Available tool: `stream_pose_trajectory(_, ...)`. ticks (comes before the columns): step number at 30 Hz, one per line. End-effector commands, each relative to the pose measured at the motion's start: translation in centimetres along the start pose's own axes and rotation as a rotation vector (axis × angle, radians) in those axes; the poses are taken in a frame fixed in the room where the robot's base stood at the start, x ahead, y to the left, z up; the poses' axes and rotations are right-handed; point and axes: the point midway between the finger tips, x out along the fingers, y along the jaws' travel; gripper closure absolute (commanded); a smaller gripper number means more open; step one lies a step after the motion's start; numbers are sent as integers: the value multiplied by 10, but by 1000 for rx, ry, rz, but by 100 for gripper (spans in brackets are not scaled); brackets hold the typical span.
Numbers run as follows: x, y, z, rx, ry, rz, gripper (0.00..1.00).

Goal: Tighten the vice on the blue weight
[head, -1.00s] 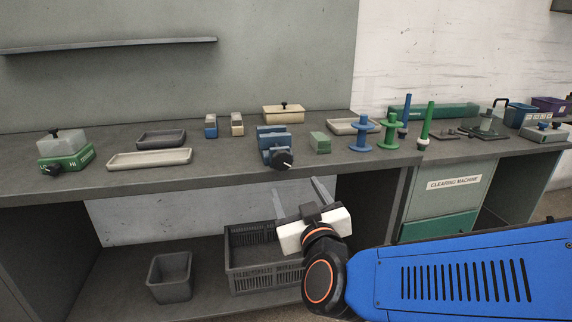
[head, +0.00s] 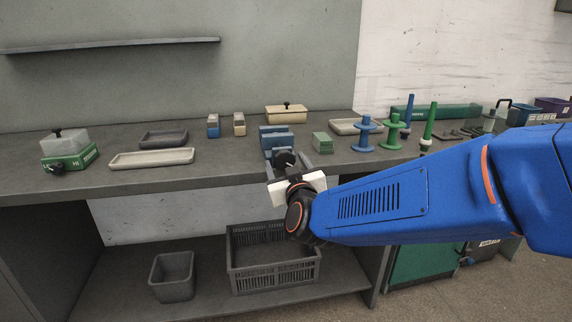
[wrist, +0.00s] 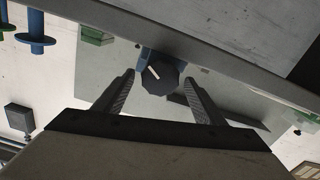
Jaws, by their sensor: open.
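The blue vice (head: 275,140) stands near the front edge of the bench in the head view, its black knob (head: 284,158) facing me. In the wrist view the dark faceted knob (wrist: 160,75), with a pale mark, shows between my fingers. My gripper (head: 288,167) is open in front of the knob, one finger on each side; whether they touch it I cannot tell. A blue block sits in the vice's jaw area, but I cannot make out its edges apart from the jaws.
A green block (head: 322,142), blue spool (head: 365,134) and green spool (head: 393,132) stand right of the vice. A pale tray (head: 152,158) and a green-based box (head: 70,151) are left. The bench edge lies just under my gripper; a dark crate (head: 275,276) sits below.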

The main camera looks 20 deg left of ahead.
Motion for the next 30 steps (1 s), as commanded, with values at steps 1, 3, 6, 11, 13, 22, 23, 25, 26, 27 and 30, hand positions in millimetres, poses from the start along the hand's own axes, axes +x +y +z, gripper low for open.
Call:
stream_pose_trajectory(1,2,0,0,0,0,0,36)
stream_pose_trajectory(3,2,0,0,0,0,0,36)
stream_pose_trajectory(6,2,0,0,0,1,0,36)
stream_pose_trajectory(11,2,0,0,0,1,0,50)
stream_pose_trajectory(13,2,0,0,0,1,0,67)
stream_pose_trajectory(22,2,0,0,54,0,0,77)
stream_pose_trajectory(23,2,0,0,73,0,0,77)
stream_pose_trajectory(25,2,0,0,121,0,0,77)
stream_pose_trajectory(26,2,0,0,139,0,0,77)
stream_pose_trajectory(27,2,0,0,162,0,0,77)
stream_pose_trajectory(30,2,0,0,203,0,0,77)
